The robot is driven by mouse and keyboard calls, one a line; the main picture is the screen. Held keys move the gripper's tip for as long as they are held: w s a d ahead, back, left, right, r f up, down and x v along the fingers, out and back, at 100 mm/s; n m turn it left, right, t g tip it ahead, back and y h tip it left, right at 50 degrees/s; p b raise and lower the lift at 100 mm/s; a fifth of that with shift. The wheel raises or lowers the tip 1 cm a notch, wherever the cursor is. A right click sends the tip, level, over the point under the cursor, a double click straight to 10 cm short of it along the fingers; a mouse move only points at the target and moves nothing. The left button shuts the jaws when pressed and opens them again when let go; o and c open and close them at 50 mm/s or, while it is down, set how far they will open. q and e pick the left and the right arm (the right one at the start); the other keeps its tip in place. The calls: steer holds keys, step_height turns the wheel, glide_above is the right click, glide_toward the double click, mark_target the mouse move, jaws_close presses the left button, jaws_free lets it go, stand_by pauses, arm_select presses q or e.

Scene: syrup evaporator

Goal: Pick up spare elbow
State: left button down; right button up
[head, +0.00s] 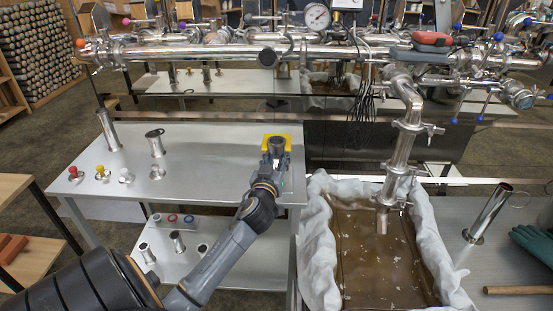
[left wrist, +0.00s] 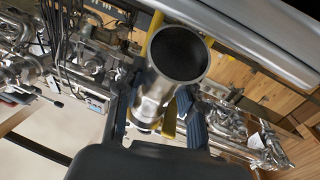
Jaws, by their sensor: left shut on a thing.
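The spare elbow (left wrist: 158,88) is a shiny steel tube piece with a round open mouth facing the left wrist camera. My left gripper (left wrist: 158,115) is shut on it, with one dark finger on each side. In the head view the left gripper (head: 272,163) is over the right back part of the steel table, at a yellow holder (head: 288,144). The elbow's top shows there as a grey ring (head: 277,143). Yellow also shows behind the elbow in the left wrist view. I cannot tell whether the elbow still touches the holder. My right gripper is not in view.
The steel table (head: 215,150) also bears upright tubes (head: 155,142) and small coloured-knob parts (head: 100,172) at left. A cloth-lined pan of brown liquid (head: 375,250) stands at right under a steel outlet pipe (head: 402,145). A long pipe (head: 200,52) crosses behind.

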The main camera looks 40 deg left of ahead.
arm_select(q)
steer(key=shift+b, duration=0.3)
steer(key=b+v, duration=0.2)
steer(key=v, duration=1.6)
steer(key=s+d+m+t+h+p, duration=0.3)
steer(key=d+m+h, duration=0.45)
steer(key=d, duration=1.25)
steer(key=w+a+n+g+y+b, duration=0.3)
steer(key=a+n+y, duration=0.4)
steer(key=a, duration=1.3)
steer(key=shift+r+n+y, duration=0.15)
steer(key=shift+n+y, duration=0.1)
